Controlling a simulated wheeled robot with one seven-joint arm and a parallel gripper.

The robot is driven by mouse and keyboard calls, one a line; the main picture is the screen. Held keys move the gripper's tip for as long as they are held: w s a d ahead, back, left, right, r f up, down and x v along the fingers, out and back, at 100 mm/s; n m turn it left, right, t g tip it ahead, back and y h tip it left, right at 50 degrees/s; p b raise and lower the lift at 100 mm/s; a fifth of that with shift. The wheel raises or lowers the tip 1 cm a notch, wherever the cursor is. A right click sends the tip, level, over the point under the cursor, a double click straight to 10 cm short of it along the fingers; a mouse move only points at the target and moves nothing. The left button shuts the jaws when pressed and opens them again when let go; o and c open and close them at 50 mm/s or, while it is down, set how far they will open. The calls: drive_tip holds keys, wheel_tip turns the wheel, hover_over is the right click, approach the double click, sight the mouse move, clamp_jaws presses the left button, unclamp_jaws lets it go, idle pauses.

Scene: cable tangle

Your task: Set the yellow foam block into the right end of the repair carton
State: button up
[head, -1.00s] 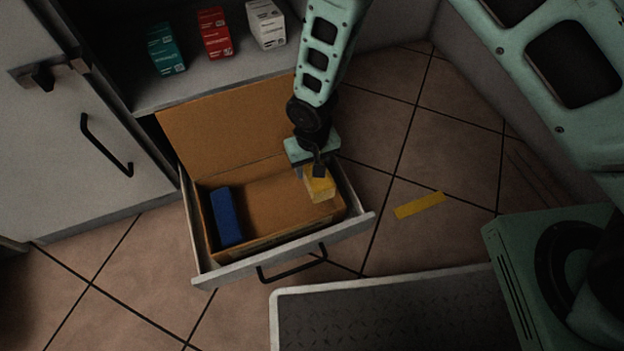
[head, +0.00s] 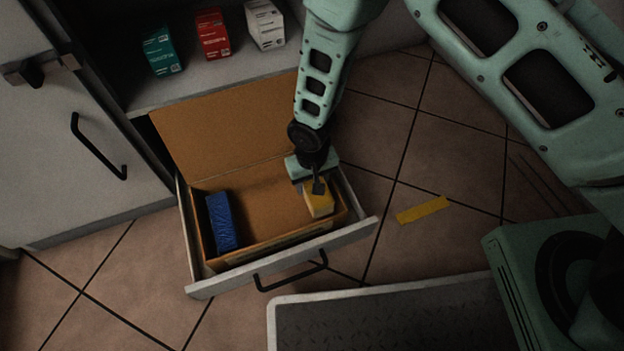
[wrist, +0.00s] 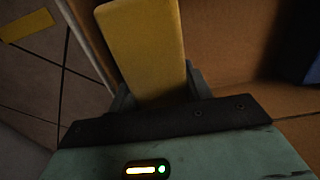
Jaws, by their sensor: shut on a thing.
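The repair carton (head: 262,232) is an open brown cardboard box with its flap raised, set inside a pulled-out drawer. The yellow foam block (head: 319,203) is at the carton's right end, inside its walls as seen from above. My gripper (head: 318,188) is shut on the block from above. In the wrist view the block (wrist: 145,45) stands out between the two fingers, next to a carton wall. Whether the block touches the carton floor cannot be told. A blue block (head: 221,222) stands at the carton's left end.
The drawer front (head: 285,270) has a black handle. Teal, red and white boxes (head: 213,36) stand on the shelf behind. A yellow strip (head: 423,210) lies on the tiled floor to the right. A grey mat (head: 390,315) lies in front. The carton's middle is empty.

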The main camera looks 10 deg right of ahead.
drive_tip(key=o, duration=0.7)
drive_tip(key=shift+f, duration=0.1)
drive_tip(key=shift+c, duration=0.2)
wheel_tip(320, 180, up, 14)
drive_tip(key=p, duration=0.7)
drive_tip(key=shift+f, duration=0.25)
drive_tip(key=s+d+r+n, duration=0.15)
drive_tip(key=s+r, duration=0.25)
drive_tip(key=r, duration=0.4)
drive_tip(key=s+d+r+n, duration=0.1)
drive_tip(key=s+d+r, duration=0.15)
drive_tip(key=r, duration=0.55)
drive_tip(key=s+d+r+n, duration=0.1)
drive_tip(key=s+d+r, duration=0.1)
drive_tip(key=s+r, duration=0.45)
drive_tip(key=s+d+r, duration=0.4)
drive_tip(key=r, duration=0.1)
drive_tip(key=shift+s+n+y, duration=0.3)
drive_tip(key=shift+s+n, duration=0.05)
drive_tip(key=shift+n, duration=0.1)
